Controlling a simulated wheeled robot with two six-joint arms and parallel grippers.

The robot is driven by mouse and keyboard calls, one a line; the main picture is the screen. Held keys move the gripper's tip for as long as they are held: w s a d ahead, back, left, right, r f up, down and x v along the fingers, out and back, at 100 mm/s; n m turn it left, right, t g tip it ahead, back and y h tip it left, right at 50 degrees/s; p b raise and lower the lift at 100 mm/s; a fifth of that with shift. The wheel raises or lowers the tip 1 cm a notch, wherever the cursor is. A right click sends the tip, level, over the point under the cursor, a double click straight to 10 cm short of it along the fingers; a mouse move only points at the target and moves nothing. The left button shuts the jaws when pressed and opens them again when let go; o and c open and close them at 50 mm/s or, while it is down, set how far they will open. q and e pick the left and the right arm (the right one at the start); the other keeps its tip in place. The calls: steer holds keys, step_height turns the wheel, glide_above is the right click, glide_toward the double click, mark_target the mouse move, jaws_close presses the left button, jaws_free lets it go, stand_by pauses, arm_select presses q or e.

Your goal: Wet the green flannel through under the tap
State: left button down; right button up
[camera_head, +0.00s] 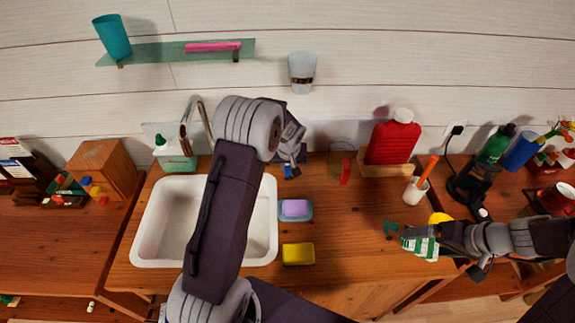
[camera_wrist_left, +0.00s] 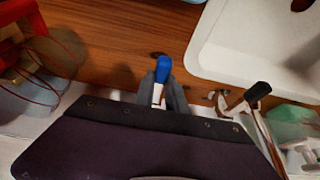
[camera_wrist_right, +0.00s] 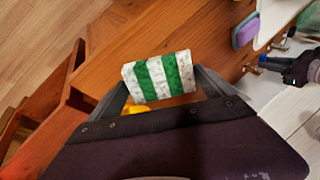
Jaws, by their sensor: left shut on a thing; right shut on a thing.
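The green-and-white striped flannel (camera_head: 421,246), a folded block, is in my right gripper (camera_head: 410,243) near the counter's front right edge. In the right wrist view the flannel (camera_wrist_right: 160,77) spans the jaws. My left gripper (camera_wrist_left: 163,88) is shut on a slim blue-tipped white thing (camera_wrist_left: 163,68), behind the counter right of the sink; I cannot tell what it belongs to. The white sink (camera_head: 160,220) is left of it, partly hidden by my left arm. I see no water running.
A purple-topped sponge (camera_head: 295,208) and a yellow sponge (camera_head: 298,254) lie right of the sink. A red bottle (camera_head: 392,142), a white cup (camera_head: 415,190) and a small green thing (camera_head: 390,228) stand farther right. The middle counter is clear.

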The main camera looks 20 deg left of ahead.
mark_target(429, 250)
stand_by(0.3)
arm_select(q)
steer(key=n+b, duration=0.1)
steer(key=b, duration=0.2)
steer(key=shift+w+d+f, duration=0.3)
steer(key=shift+d+f, duration=0.1)
arm_select(e)
step_height(429, 250, down, 4)
steer(key=shift+r, duration=0.25)
arm_select(q)
steer(key=shift+d+r+n+y+b, duration=0.2)
steer(key=shift+n+y+b, duration=0.1)
steer(key=shift+b, duration=0.2)
arm_select(e)
steer(key=shift+f, duration=0.25)
arm_select(q)
steer(key=shift+r, duration=0.25)
steer(key=c, duration=1.4)
jaws_free()
arm_select(e)
steer(key=shift+r, duration=0.1)
arm_select(q)
steer(key=shift+o, duration=0.2)
steer(key=v, duration=1.2)
steer(key=shift+w, duration=0.25)
